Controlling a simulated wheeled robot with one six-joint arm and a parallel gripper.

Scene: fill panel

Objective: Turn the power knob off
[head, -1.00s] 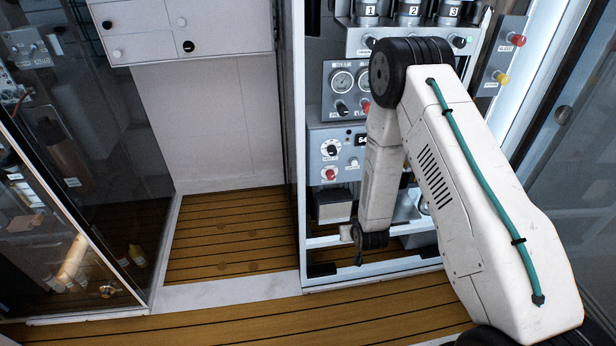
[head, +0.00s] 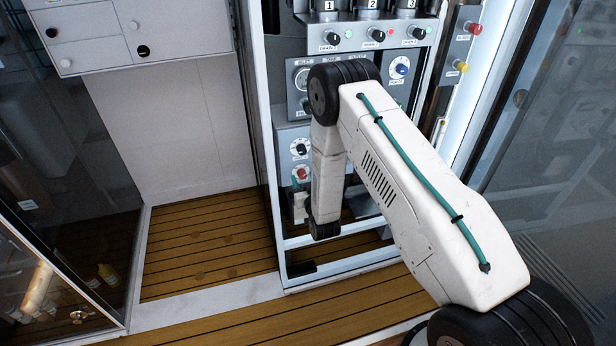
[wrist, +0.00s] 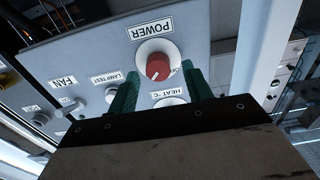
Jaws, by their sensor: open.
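The red power knob (wrist: 157,64) sits on a white dial on a grey panel (wrist: 85,45), with the POWER label upside down in the wrist view. A pale mark shows on its lower edge, and part of a word, perhaps OFF, shows at its right. My gripper (wrist: 159,73) is open, its two green fingers either side of the knob's near side. I cannot tell whether they touch it. In the head view the red knob (head: 302,173) is low on the cabinet panel, just above my wrist; the fingers are not clear there.
The HEAT °C knob (wrist: 169,102) is close by, partly hidden by my gripper. The LAMP TEST button (wrist: 111,95) and FAN switch (wrist: 72,106) lie to the left. The cabinet's white lower rail (head: 350,233) runs below; the wooden floor (head: 210,245) is open to its left.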

